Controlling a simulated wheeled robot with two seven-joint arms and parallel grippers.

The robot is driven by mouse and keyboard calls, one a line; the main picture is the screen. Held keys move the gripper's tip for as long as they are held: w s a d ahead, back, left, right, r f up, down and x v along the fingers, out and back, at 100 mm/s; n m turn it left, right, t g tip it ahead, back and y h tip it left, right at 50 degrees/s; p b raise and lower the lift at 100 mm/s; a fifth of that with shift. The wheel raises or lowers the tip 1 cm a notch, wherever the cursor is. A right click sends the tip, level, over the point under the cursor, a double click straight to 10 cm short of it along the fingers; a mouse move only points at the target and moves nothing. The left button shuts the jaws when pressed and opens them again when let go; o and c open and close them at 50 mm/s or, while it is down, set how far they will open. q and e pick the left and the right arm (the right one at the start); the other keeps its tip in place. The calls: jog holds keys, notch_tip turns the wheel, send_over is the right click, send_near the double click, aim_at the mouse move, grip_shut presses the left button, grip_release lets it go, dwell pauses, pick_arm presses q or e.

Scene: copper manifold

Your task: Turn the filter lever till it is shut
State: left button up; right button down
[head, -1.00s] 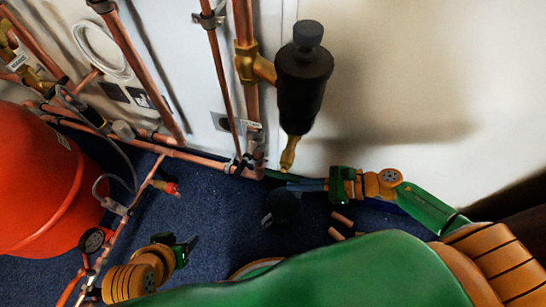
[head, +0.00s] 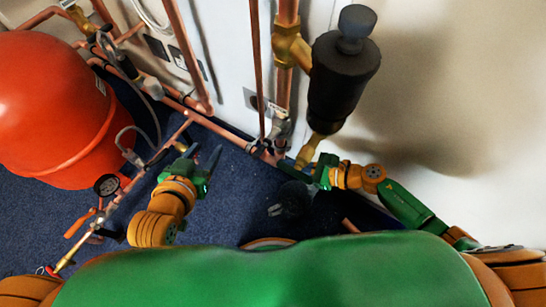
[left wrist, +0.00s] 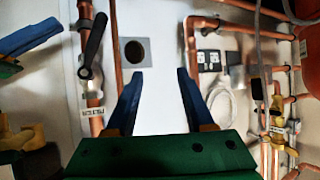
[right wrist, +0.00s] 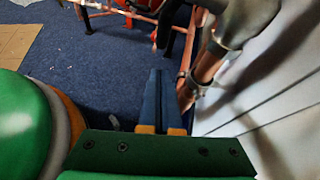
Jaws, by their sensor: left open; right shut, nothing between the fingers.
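In the left wrist view a black lever (left wrist: 95,42) sits on a valve on the vertical copper pipe, left of my fingers. It runs nearly along the pipe, slightly tilted, with a white label (left wrist: 92,112) below it; its print is too small to read surely. In the head view the same label (head: 272,106) shows, but I cannot make out the lever. My left gripper (head: 204,154) is open and empty, pointing at the wall; its fingers (left wrist: 160,76) are apart from the lever. My right gripper (right wrist: 161,74) is shut and empty, beside the black canister's brass lower end.
The black canister (head: 343,80) with its brass elbow (head: 310,148) hangs right of the pipes. An orange-red vessel (head: 50,105) stands at left. A pressure gauge (head: 107,185) and low copper pipes lie near my left arm.

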aim_at(260, 151)
pick_arm(q)
jog(key=s+a+f+g+p, duration=0.1)
jog(key=s+f+g, duration=0.3)
jog(key=s+f, duration=0.1)
jog(key=shift+a+y, duration=0.3)
jog(key=shift+y, duration=0.1)
pick_arm(e)
jog(key=a, duration=0.1)
jog(key=w+a, duration=0.1)
jog(key=a+r, duration=0.1)
jog(key=a, duration=0.1)
jog(key=shift+w, duration=0.35)
pick_arm(q)
jog(key=shift+r, duration=0.1)
